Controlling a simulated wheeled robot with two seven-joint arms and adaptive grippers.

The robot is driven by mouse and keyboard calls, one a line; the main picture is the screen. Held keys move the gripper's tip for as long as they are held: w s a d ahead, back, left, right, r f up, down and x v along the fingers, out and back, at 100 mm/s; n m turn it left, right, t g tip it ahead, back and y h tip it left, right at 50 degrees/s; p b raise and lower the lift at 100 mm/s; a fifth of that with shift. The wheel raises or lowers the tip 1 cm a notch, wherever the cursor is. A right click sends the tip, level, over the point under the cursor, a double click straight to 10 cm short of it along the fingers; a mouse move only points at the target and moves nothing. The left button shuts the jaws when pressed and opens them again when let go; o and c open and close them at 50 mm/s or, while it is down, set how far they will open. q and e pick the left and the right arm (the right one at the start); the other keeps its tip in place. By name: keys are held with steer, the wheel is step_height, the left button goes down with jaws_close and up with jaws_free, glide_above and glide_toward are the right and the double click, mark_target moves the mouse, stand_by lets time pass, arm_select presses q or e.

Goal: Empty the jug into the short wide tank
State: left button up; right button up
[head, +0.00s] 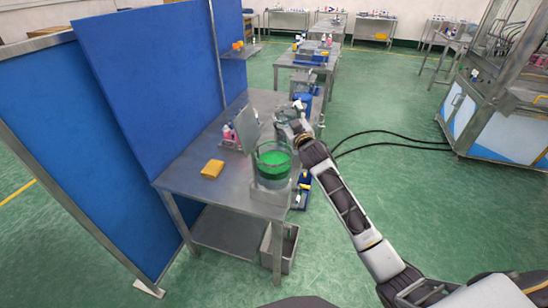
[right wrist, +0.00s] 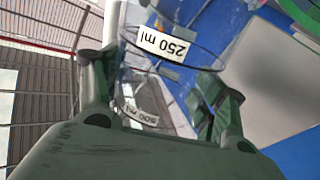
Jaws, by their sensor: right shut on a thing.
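A clear, round, wide tank (head: 273,168) with green liquid in it stands near the front right of the steel table. My right gripper (head: 291,127) is just behind the tank in the head view. In the right wrist view its fingers (right wrist: 155,90) are shut on a clear jug (right wrist: 178,66), with a "250 ml" label and a "500 ml" label showing. The jug's contents and its tilt cannot be told. My left gripper is out of view.
A blue partition (head: 140,75) closes the left side. A grey bin (head: 281,246) is below.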

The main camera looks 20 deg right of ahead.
mark_target(287, 108)
stand_by(0.3)
steer(key=shift+a+f+m+p, duration=0.15)
steer(key=shift+f+m+p, duration=0.1)
steer(key=shift+m, duration=0.6)
steer(key=shift+a+f+m+p, duration=0.15)
steer(key=shift+m+p, duration=0.05)
steer(key=shift+m, duration=0.65)
steer(key=shift+r+p, duration=1.15)
steer(key=shift+r, duration=0.1)
steer(key=shift+r+p, duration=0.65)
steer(key=shift+r, duration=0.55)
steer(key=shift+r, duration=0.1)
